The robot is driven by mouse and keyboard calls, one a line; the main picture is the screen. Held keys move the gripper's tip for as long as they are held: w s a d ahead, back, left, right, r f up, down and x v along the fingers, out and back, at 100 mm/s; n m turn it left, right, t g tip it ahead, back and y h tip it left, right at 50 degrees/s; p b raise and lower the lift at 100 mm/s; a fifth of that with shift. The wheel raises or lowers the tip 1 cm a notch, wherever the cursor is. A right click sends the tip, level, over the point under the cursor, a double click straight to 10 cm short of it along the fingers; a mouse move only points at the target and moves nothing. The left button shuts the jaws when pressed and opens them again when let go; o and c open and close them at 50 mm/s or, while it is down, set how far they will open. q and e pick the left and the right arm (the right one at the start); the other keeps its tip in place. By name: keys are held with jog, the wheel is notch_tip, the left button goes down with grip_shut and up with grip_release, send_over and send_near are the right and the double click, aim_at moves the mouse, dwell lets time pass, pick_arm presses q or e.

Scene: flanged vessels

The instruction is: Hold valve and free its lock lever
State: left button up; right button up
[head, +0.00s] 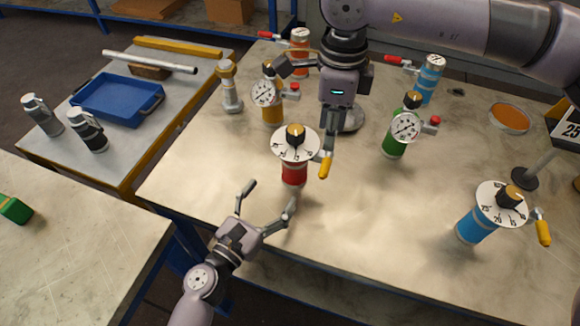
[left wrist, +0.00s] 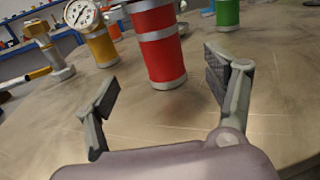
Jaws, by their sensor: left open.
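A red flanged valve (head: 293,174) stands upright near the middle of the table, with a white dial (head: 284,147) and black knob on top. A yellow-handled lever (head: 325,166) hangs at its right side. In the left wrist view the red valve (left wrist: 160,48) stands ahead of the fingers, its top cut off. My left gripper (head: 270,197) is open and empty, just in front of the valve and apart from it. My right gripper (head: 305,105) is behind the valve, its fingers spread, one pointing down near the lever. I cannot tell whether that finger touches the lever.
A yellow vessel with gauge (head: 272,114) stands behind left, a green one (head: 393,144) right, a blue dial valve (head: 474,228) front right. A blue tray (head: 118,98) sits on the left side table. The table front between the red and blue valves is clear.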

aim_at(288, 173)
pick_arm(q)
jog(key=x, duration=1)
jog(key=shift+w+d, duration=0.1)
jog(key=shift+w, duration=0.2)
grip_shut()
dwell(0.5)
dwell(1.0)
